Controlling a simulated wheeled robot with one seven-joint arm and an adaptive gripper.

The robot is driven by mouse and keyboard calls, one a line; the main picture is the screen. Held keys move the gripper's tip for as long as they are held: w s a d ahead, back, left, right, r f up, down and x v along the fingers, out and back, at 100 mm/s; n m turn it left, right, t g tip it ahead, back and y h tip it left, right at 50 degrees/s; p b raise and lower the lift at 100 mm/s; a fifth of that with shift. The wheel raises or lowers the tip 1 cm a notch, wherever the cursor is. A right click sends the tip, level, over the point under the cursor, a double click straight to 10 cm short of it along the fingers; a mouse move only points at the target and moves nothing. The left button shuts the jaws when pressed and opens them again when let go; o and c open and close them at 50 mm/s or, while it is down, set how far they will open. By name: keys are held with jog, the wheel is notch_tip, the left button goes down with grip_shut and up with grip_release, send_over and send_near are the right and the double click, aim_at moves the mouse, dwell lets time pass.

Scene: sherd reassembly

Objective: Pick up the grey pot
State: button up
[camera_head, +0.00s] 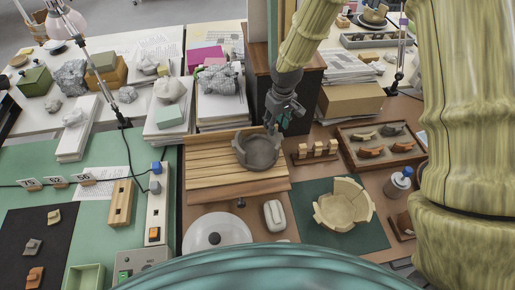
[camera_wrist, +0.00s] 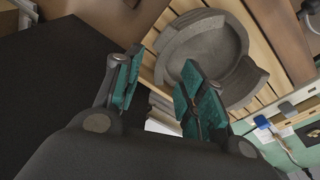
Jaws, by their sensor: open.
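The grey pot (camera_head: 259,151) is a round, open bowl with an uneven, stepped rim. It sits upright on a slatted wooden board (camera_head: 205,168), near the board's right end. It also shows in the wrist view (camera_wrist: 215,55), beyond my fingers. My gripper (camera_head: 284,117) is at the pot's far right side, close to its rim. In the wrist view my gripper (camera_wrist: 158,92) has its two green-padded fingers apart, with nothing held between them. The right finger overlaps the pot's near wall in that view, and I cannot tell whether it touches.
A dark-sided box (camera_head: 302,95) stands right behind my gripper. A cream pot with a broken rim (camera_head: 343,207) sits on a green mat to the right. A sherd tray (camera_head: 381,146), small wooden blocks (camera_head: 314,152), a white plate (camera_head: 216,233) and paper stacks (camera_head: 222,108) crowd around.

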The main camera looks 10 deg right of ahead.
aim_at(274, 141)
jog(key=shift+s+a+f+p, duration=0.15)
jog(key=shift+f+p, duration=1.05)
jog(key=shift+f, duration=0.85)
jog(key=shift+w+f+p, duration=0.2)
jog(key=shift+f+p, duration=0.15)
jog(key=shift+f, duration=0.85)
grip_shut()
